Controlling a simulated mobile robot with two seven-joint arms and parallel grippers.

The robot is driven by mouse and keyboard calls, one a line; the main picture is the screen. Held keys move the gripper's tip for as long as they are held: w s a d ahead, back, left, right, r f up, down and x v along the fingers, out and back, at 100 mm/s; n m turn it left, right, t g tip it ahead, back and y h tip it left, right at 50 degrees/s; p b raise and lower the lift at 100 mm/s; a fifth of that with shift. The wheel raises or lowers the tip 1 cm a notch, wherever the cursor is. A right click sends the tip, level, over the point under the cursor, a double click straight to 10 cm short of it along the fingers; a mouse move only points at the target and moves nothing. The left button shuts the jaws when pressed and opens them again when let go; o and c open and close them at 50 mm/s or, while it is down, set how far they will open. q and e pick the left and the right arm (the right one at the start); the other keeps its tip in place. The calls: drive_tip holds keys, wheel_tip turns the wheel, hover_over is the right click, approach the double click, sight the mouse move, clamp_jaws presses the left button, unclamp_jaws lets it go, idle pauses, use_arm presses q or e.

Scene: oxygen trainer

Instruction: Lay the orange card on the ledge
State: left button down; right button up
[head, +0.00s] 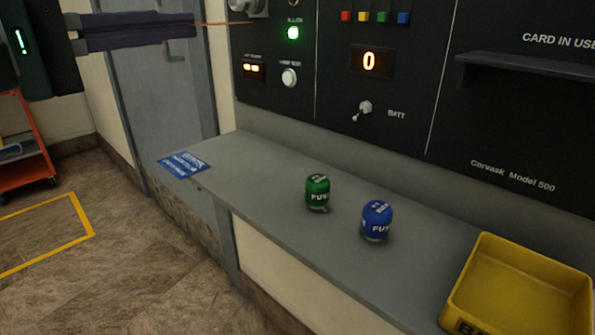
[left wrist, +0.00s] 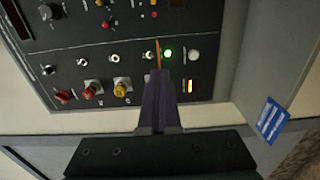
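The orange card (head: 225,23) shows edge-on as a thin orange line at the tips of my left gripper (head: 192,27), in the upper left of the head view. The gripper's dark purple fingers are closed together on it. In the left wrist view the card (left wrist: 158,53) sticks out beyond the fingertips (left wrist: 160,75), also nearly edge-on, in front of the panel. The dark ledge (head: 530,68) is on the panel at the upper right of the head view, beneath the words "CARD IN USE". Its visible top looks bare. My left gripper is far to its left. My right gripper is out of view.
A grey counter (head: 265,190) runs below the panel. A toggle switch (head: 364,109) and lit buttons are on the panel. An orange cart (head: 25,160) stands left.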

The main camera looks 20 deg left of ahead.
use_arm(q)
wheel_tip(320, 180, down, 20)
drive_tip(key=b, duration=1.1)
drive_tip(key=shift+f, duration=0.25)
drive_tip(key=shift+f, duration=0.1)
drive_tip(key=c, duration=1.6)
unclamp_jaws()
drive_tip(key=shift+b, duration=0.3)
drive_tip(key=c, duration=1.1)
unclamp_jaws()
drive_tip(key=shift+c, duration=0.2)
